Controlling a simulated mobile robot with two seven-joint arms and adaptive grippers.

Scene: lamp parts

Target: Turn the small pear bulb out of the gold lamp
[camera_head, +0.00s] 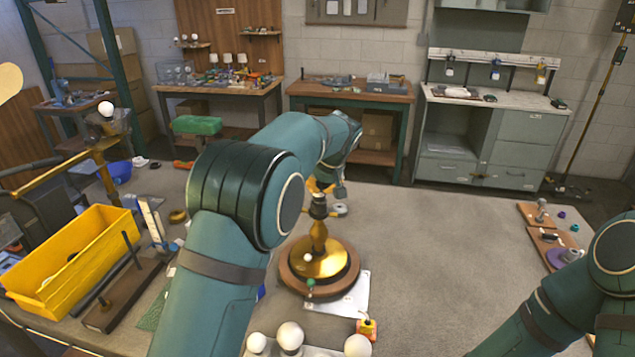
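The gold lamp (319,257) stands upright on a round wooden base in the middle of the table. Its stem rises to a dark collar, with some gold showing above it. My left gripper (340,188) points down at the top of the lamp, close beside the stem. Most of it is hidden behind my wrist, and whether its fingers are open or touch anything cannot be told. My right forearm is at the lower right; its gripper is out of view.
Several white bulbs, one large (290,336), stand at the front edge. A yellow bin (75,262) and a dark wooden stand (125,292) are at left. A brass arm (75,165) carries a white bulb (106,108). Wooden boards (548,240) lie at right. The table's right-centre is clear.

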